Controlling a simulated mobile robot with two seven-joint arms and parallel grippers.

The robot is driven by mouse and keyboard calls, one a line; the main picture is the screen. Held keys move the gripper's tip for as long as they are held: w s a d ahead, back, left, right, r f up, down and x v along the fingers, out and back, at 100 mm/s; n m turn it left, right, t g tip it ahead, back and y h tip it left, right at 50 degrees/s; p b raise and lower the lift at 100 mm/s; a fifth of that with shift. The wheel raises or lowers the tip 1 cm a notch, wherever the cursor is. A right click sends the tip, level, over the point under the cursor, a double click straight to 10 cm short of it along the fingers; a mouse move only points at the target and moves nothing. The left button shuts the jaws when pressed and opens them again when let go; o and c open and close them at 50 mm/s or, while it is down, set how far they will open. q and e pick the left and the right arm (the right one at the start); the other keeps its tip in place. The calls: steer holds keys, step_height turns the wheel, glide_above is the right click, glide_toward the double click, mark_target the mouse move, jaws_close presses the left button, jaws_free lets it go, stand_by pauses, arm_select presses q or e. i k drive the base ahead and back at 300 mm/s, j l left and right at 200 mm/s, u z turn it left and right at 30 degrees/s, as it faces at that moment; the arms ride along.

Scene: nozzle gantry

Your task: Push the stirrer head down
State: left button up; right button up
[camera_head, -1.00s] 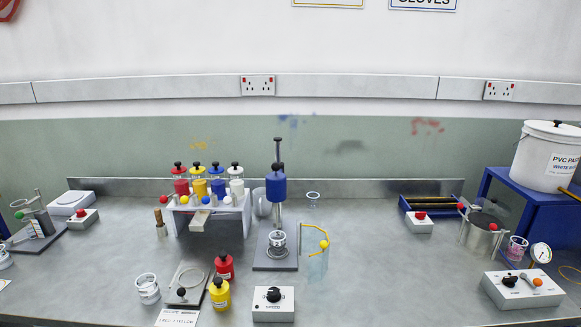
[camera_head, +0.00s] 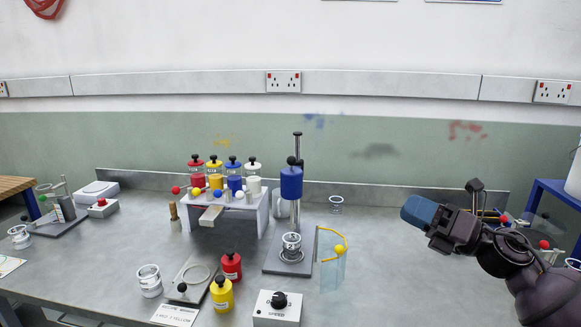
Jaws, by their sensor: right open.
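The stirrer stands at the middle of the bench. Its blue head (camera_head: 291,182) sits high on a vertical post (camera_head: 298,144), with a black knob on top. A small clear cup (camera_head: 291,241) stands below the head on the grey stirrer base (camera_head: 288,264), with a gap between cup and head. My right gripper (camera_head: 420,212) is at the right, pointing left, open, with a blue pad showing. It is well apart from the stirrer and holds nothing I can see. My left gripper is not in view.
A clear guard with a yellow handle (camera_head: 340,249) stands right of the stirrer base. A white rack (camera_head: 250,220) with coloured bottles stands to its left. The speed box (camera_head: 278,309) and red and yellow bottles (camera_head: 221,294) are in front. Bench between guard and my right arm is clear.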

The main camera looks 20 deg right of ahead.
mark_target(292, 177)
steer(key=i, duration=0.95)
